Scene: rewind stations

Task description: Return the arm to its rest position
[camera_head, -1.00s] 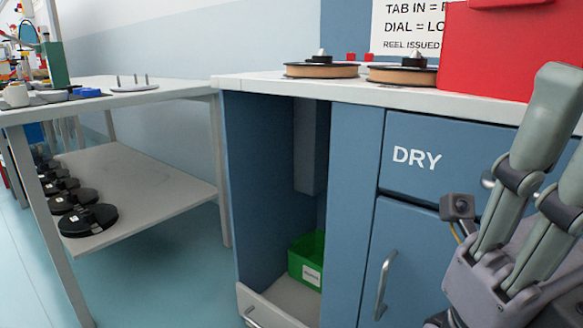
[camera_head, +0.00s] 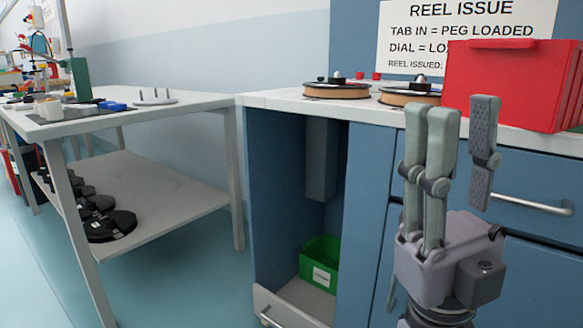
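My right gripper (camera_head: 458,115) stands upright in front of the blue cabinet, at the right of the head view. Its fingers point up, with two grey fingers on the left and one on the right. A gap shows between them and nothing is held. The fingers overlap the drawer front and the red box's lower left edge in the picture. My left gripper is not in view.
A red box (camera_head: 512,85) and two reels (camera_head: 336,90) sit on the cabinet top (camera_head: 275,101). A green bin (camera_head: 320,262) is inside the open compartment. A white table (camera_head: 190,104) stands left, with black reels (camera_head: 108,226) on its lower shelf. Floor between is clear.

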